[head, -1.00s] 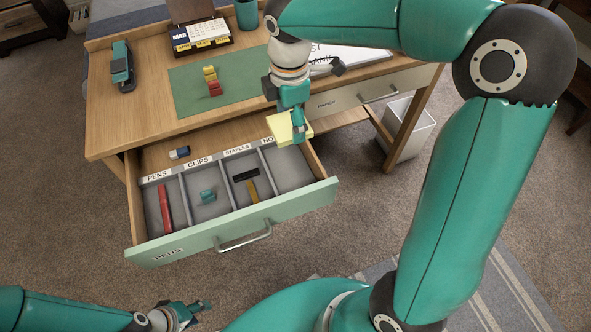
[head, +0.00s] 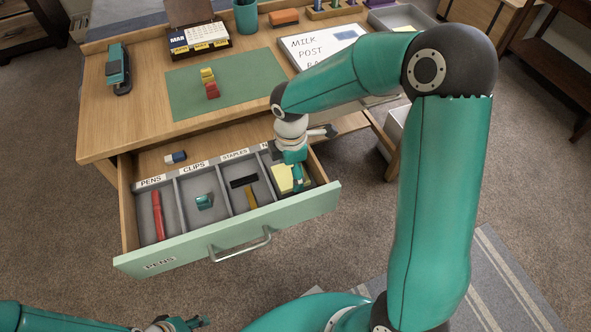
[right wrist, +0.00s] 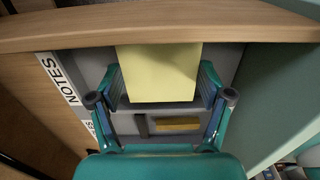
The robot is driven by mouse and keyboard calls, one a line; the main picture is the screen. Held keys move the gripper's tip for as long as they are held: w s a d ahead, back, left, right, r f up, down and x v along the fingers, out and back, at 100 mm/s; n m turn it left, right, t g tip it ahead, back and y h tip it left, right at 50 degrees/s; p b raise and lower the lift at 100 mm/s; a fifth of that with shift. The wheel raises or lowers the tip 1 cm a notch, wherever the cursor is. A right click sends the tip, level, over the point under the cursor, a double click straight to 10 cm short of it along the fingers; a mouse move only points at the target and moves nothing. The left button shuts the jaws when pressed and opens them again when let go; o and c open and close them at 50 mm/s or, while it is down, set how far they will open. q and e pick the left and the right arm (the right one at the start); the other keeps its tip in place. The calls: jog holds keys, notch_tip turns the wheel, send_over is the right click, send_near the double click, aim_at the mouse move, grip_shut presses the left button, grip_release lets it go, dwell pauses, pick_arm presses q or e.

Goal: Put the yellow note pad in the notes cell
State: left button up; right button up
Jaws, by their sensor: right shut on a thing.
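The yellow note pad (head: 284,179) is in the rightmost cell of the open drawer (head: 300,204), partly hidden by my right gripper (head: 297,188). The right wrist view shows the pad (right wrist: 160,72) between the two fingers of that gripper (right wrist: 160,98), which is shut on it. The NOTES label (right wrist: 62,78) shows on the cell's edge there. I cannot tell whether the pad touches the cell floor. My left gripper (head: 190,323) is at the bottom edge of the head view, away from the drawer; its finger opening is unclear.
Other drawer cells hold a red pen-like item (head: 157,215), a teal item (head: 204,202), and a black bar (head: 243,181) with a yellow bar (head: 251,198). An eraser-like block (head: 175,157) lies behind them. The green blotter (head: 240,90) carries stacked yellow and red blocks (head: 210,84).

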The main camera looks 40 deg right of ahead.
jog(key=shift+f, duration=0.3)
jog(key=o, duration=1.2)
jog(key=shift+f, duration=0.1)
notch_tip(320, 180, up, 12)
jog(key=p, duration=0.2)
jog(key=shift+r+p, duration=0.2)
jog(key=shift+p, duration=0.2)
